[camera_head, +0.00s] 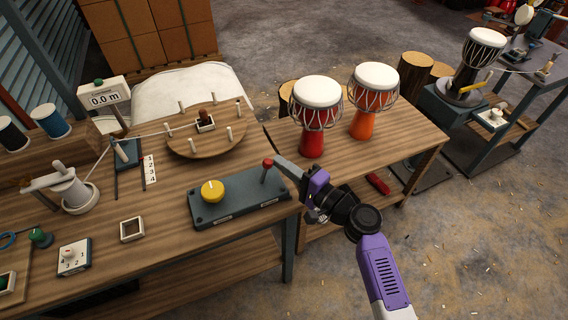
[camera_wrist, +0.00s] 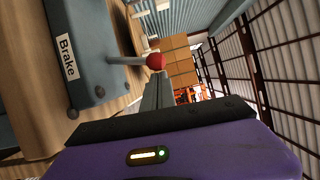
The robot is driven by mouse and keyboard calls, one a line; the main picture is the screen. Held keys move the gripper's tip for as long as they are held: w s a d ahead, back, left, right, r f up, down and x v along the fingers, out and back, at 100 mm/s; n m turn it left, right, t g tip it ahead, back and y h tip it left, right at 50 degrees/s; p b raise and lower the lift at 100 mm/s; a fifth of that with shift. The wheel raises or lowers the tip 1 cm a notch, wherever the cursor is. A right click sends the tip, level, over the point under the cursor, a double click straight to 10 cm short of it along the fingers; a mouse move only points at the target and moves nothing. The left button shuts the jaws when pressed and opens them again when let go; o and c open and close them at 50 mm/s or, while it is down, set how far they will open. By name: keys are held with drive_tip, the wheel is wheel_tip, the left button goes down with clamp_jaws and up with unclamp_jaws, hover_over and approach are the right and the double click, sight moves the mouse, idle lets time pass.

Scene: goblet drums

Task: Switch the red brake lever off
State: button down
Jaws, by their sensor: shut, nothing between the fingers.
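The brake lever is a pale metal stick with a red ball knob (camera_head: 267,162), standing up from the right end of a blue-grey box (camera_head: 230,205) on the bench. In the wrist view the red knob (camera_wrist: 156,61) shows close up, and the box (camera_wrist: 85,30) bears a "Brake" label (camera_wrist: 67,57). My gripper (camera_head: 279,163) is shut and empty, its fingertips right beside the knob on its right side. In the wrist view the shut fingers (camera_wrist: 158,82) point at the knob; I cannot tell whether they touch it.
A yellow knob (camera_head: 212,190) sits on the same box, left of the lever. A round wooden disc with pegs (camera_head: 185,143) lies behind. Two goblet drums, red (camera_head: 312,143) and orange (camera_head: 363,125), stand on the bench to the right. A small square frame (camera_head: 132,229) lies at left.

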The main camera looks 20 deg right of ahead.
drive_tip(key=shift+a+r, duration=0.15)
drive_tip(key=shift+a+r+n+g+p, duration=0.55)
drive_tip(key=shift+a+n+p, duration=0.3)
drive_tip(key=shift+n, duration=0.35)
drive_tip(key=shift+a+r+n+g+h+p, duration=0.25)
drive_tip(key=shift+a+r+n+h+p, duration=0.2)
drive_tip(key=shift+a+n+p, duration=0.4)
drive_tip(key=shift+a+n+h, duration=0.25)
drive_tip(key=shift+a+n, duration=0.1)
drive_tip(key=shift+n, duration=0.2)
drive_tip(key=shift+a+f+p, duration=0.1)
drive_tip(key=shift+a+p, duration=0.25)
drive_tip(key=shift+a, duration=0.15)
drive_tip(key=shift+a, duration=0.1)
